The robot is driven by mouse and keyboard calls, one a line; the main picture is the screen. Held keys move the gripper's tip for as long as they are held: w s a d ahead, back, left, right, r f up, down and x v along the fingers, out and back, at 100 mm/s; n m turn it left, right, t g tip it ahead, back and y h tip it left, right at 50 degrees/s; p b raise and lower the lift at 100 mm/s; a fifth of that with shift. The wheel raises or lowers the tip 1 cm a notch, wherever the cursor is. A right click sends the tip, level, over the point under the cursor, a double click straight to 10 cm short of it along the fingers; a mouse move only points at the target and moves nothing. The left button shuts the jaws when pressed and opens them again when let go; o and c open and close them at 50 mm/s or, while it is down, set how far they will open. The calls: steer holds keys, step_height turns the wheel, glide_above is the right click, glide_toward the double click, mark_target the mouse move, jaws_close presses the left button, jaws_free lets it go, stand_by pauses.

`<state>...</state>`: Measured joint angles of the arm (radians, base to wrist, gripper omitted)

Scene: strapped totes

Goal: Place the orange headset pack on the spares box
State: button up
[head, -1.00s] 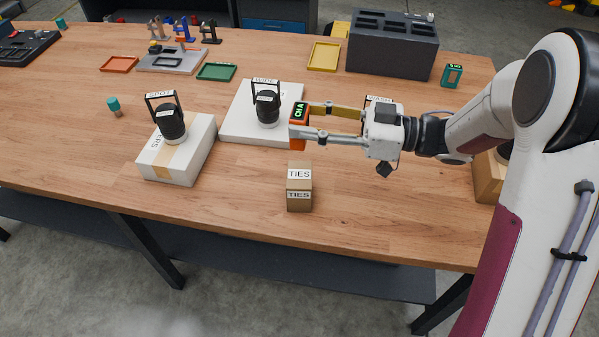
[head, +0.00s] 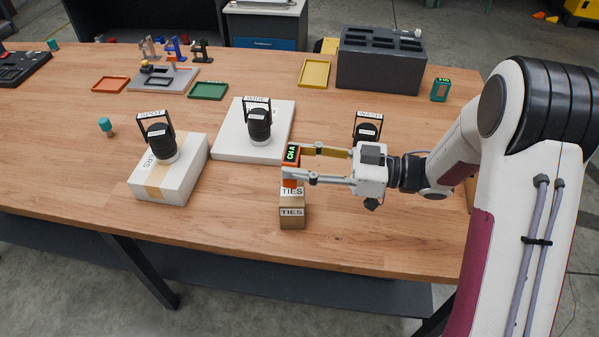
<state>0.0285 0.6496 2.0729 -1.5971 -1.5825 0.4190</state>
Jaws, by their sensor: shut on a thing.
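My gripper (head: 297,163) comes in from the right and is shut on the orange headset pack (head: 288,171). The pack has a dark face with light lettering that starts "CHA". It shows just above and behind the small brown box marked TIES (head: 292,216); I cannot tell whether they touch. A white box with a tan tape strip (head: 158,182) stands at the left with partly hidden lettering ending in "RS". A black lamp tagged SPOT (head: 161,145) stands on it. I cannot read the word "spares" on any box.
A flat white box (head: 225,148) bears a lamp tagged WIDE (head: 259,126). Another lamp tagged WASH (head: 367,130) stands behind my gripper. Coloured trays and a dark slotted case (head: 380,75) are at the back. The table front left of the TIES box is clear.

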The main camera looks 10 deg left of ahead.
stand_by(0.3)
steer(key=shift+f, duration=1.9)
steer(key=shift+f, duration=0.15)
steer(key=o, duration=1.2)
steer(key=shift+o, duration=0.2)
steer(key=shift+d, duration=0.1)
steer(key=d, duration=1.1)
steer(key=shift+d, duration=0.4)
